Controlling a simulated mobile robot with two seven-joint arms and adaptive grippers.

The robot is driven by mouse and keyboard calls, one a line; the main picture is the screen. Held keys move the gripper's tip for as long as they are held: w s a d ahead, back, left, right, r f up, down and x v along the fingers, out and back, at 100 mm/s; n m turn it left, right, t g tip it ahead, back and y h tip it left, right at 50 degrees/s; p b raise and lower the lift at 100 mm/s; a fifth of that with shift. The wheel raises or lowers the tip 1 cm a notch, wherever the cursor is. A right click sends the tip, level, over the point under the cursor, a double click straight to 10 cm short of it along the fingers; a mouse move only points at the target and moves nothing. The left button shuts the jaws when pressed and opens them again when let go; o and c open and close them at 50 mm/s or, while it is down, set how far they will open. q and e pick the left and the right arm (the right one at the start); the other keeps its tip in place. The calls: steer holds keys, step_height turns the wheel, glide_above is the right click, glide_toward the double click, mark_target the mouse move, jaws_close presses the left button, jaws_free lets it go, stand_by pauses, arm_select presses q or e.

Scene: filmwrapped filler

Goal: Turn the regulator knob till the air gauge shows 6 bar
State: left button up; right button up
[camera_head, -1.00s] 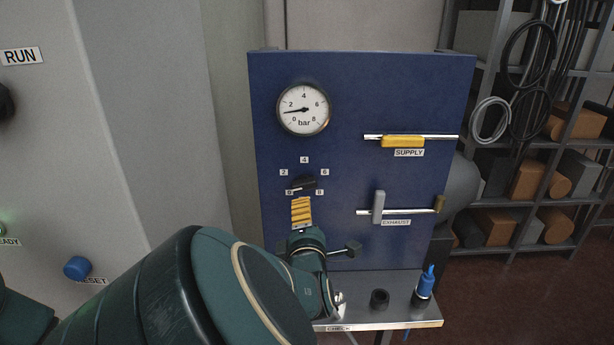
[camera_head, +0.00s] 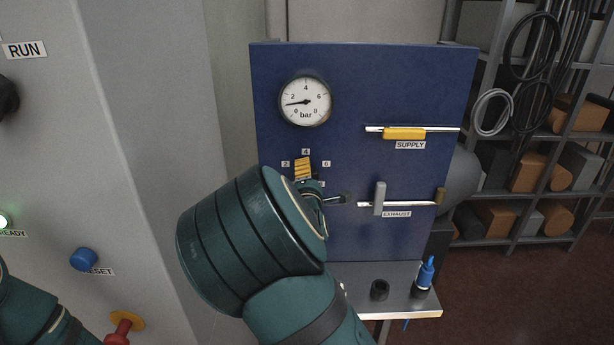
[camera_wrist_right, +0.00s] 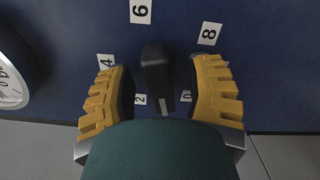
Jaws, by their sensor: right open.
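The air gauge (camera_head: 304,101) is round and white, at the upper left of the blue panel. Its needle points left and a little down, at about 1 bar, below the 2 mark. The black regulator knob (camera_wrist_right: 155,68) shows in the right wrist view, with number labels 0, 2, 4, 6 and 8 around it. In the head view the knob is hidden behind my right gripper (camera_head: 303,168). In the right wrist view my right gripper (camera_wrist_right: 160,88) is open, its yellow ridged fingers either side of the knob, with gaps visible. My left gripper is out of view.
To the right on the panel (camera_head: 345,75) are the yellow SUPPLY handle (camera_head: 404,133) and the grey EXHAUST handle (camera_head: 380,198). A shelf (camera_head: 400,304) below holds a blue-topped item (camera_head: 426,273). A grey cabinet with a blue RESET button (camera_head: 84,259) stands left.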

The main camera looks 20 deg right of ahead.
jaws_close()
stand_by(0.5)
